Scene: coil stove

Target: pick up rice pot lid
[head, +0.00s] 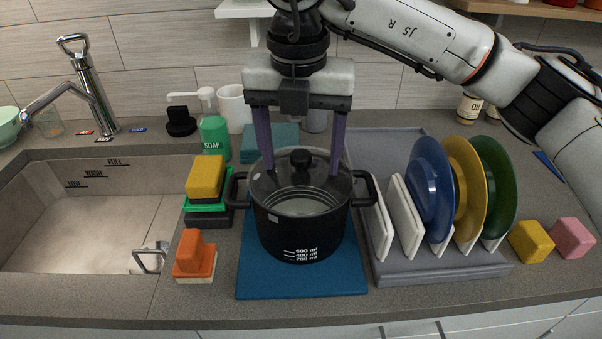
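The black rice pot (301,232) stands on a blue mat (262,283), with measuring marks on its front. Its lid (268,187), glass with a dark knob (300,160), sits on top of the pot. My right gripper (301,170) comes down from above, pointing at the lid. Its two purple fingers are wide apart, one on each side of the knob, with gaps between them and the knob. The fingertips reach about the lid's height; I cannot tell whether they touch the lid. My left gripper is not in view.
A grey dish rack (445,270) with blue, yellow and green plates stands close on the pot's right. Stacked sponges (206,177) and an orange brush (194,252) lie at its left, beside the sink (80,230). A green soap bottle (213,135) stands behind.

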